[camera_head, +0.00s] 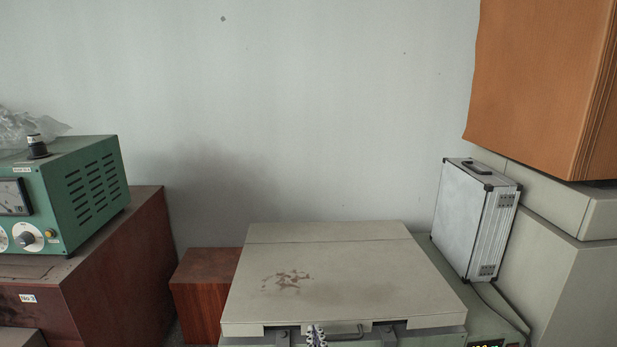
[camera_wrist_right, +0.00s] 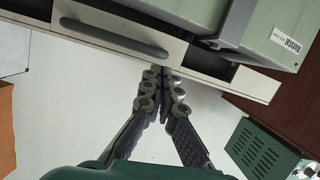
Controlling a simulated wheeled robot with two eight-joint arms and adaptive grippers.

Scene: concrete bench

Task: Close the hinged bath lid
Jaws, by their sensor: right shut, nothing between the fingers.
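The bath lid (camera_head: 340,265) is a pale beige panel with a brown stain. In the head view it lies flat or nearly flat over the green bath body (camera_head: 425,337); I cannot tell whether its front edge is fully seated. A grey bar handle (camera_head: 347,333) is at the lid's front edge, and the handle also shows in the right wrist view (camera_wrist_right: 115,38). My right gripper (camera_head: 316,337) is at the front edge, just left of the handle. In the wrist view its fingertips (camera_wrist_right: 160,72) are together, empty, close to the lid's edge. My left gripper is out of view.
A silver case (camera_head: 462,220) stands close to the right of the lid. A lit display (camera_head: 487,344) is at the lower right. A reddish-brown box (camera_head: 203,285) is on the left, with a green instrument (camera_head: 85,190) on a cabinet farther left. The space above the lid is clear.

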